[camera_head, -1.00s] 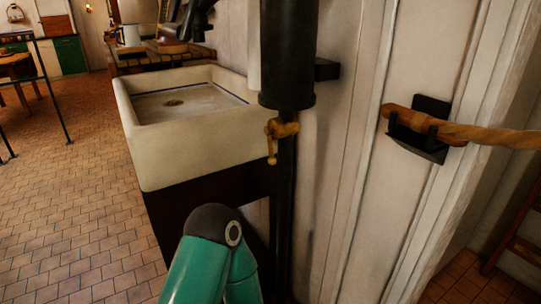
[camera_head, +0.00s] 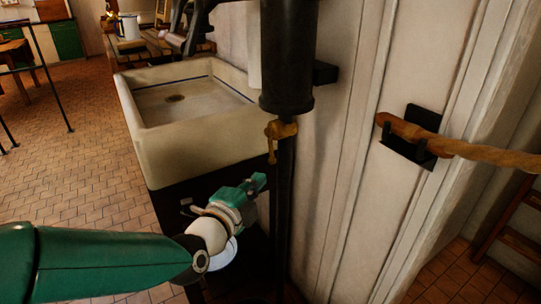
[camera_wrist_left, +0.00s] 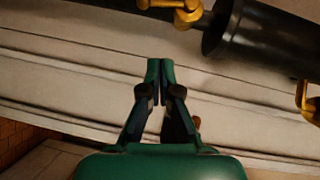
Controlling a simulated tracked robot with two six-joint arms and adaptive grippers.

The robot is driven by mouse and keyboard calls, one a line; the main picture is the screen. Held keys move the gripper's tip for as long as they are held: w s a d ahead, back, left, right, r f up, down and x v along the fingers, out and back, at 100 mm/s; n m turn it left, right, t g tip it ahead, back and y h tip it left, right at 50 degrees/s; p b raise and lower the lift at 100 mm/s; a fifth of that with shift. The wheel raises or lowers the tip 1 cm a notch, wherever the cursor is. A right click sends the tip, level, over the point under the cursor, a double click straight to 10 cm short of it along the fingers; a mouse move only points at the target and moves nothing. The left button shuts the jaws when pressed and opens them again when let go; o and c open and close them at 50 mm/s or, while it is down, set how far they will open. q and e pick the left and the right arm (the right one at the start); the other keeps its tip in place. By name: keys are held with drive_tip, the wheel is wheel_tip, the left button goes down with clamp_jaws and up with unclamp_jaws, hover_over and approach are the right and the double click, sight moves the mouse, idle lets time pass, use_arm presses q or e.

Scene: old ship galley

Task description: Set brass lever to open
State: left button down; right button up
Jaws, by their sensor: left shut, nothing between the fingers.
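The brass lever (camera_head: 280,130) sits on the thin black pipe just below a wide black cylinder (camera_head: 287,60). Its handle hangs down along the pipe's left side. In the left wrist view the brass lever (camera_wrist_left: 184,12) is at the top edge, partly cut off. My left gripper (camera_head: 258,182) is below and a little left of the lever in the head view, apart from it. In the left wrist view its fingers (camera_wrist_left: 160,66) are together, with nothing between them. My right gripper is out of view.
A stone sink (camera_head: 150,140) stands left of the pipe. A white round vessel (camera_head: 222,254) shows under my left wrist. A rope with a wooden end (camera_head: 403,130) rests on a black wall bracket. Another brass fitting (camera_wrist_left: 308,100) shows at the wrist view's right edge.

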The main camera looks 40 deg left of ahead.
sight(271, 159)
use_arm(q)
drive_tip(key=p+x, duration=0.3)
drive_tip(key=x, duration=0.1)
drive_tip(key=a+p+x, duration=0.1)
drive_tip(key=p+x, duration=0.2)
drive_tip(key=x, duration=0.1)
drive_tip(key=a+p+x, duration=0.1)
drive_tip(key=p+x, duration=0.2)
drive_tip(key=shift+w+f, duration=0.2)
drive_tip(key=shift+f, duration=0.05)
drive_tip(key=shift+w+a+f, duration=0.15)
drive_tip(key=shift+w+a, duration=0.15)
drive_tip(key=shift+a, duration=0.2)
